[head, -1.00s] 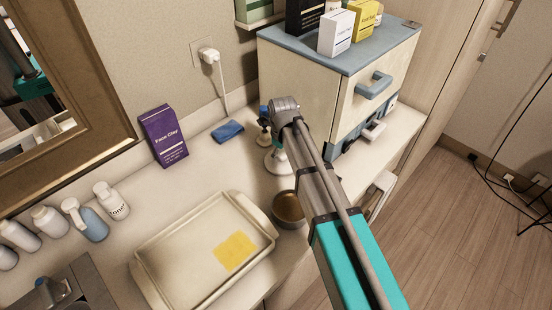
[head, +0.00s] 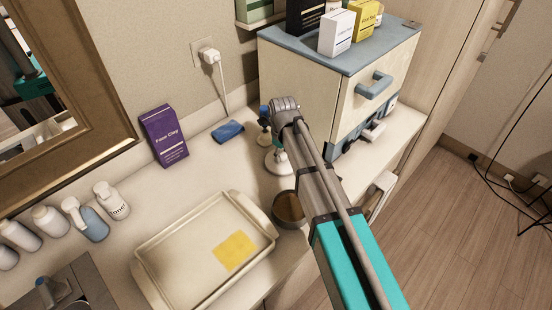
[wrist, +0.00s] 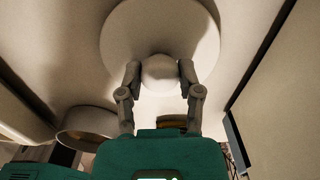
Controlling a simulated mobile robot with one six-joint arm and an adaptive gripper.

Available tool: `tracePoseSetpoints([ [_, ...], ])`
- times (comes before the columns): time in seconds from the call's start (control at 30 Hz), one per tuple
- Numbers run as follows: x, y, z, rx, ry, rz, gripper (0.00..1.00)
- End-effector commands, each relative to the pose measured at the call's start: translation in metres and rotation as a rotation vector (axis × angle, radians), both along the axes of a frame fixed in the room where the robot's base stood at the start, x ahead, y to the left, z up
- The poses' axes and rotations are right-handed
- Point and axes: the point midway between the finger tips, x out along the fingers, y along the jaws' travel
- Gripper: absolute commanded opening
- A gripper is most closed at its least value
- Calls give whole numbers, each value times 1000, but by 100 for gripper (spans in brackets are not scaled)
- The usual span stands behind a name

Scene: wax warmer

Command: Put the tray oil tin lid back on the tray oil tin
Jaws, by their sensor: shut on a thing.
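My gripper (wrist: 160,75) is shut on the round pale knob (wrist: 160,73) of a wide, pale disc-shaped lid (wrist: 160,20) in the wrist view. One finger is on each side of the knob. In the head view, a pale disc (head: 277,163), which looks like this lid, shows beside my wrist, partly hidden by my arm. A round grey tin (head: 288,206) with brown contents stands open to the right of the tray, near the counter's front edge. An open round vessel (wrist: 88,122) shows at lower left in the wrist view; I cannot tell if it is this tin.
A cream tray (head: 172,245) with a yellow patch (head: 235,251) lies in front. A beige cabinet (head: 305,80) stands behind right of my gripper. Bare counter lies between the cloth and tray.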

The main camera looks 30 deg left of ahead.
Motion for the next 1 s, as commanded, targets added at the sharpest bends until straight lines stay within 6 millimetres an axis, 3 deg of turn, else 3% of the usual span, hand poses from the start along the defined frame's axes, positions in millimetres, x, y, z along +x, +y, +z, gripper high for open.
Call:
tracePoseSetpoints([
  [1.0, 0, 0, 8, 0, 0, 0, 0],
])
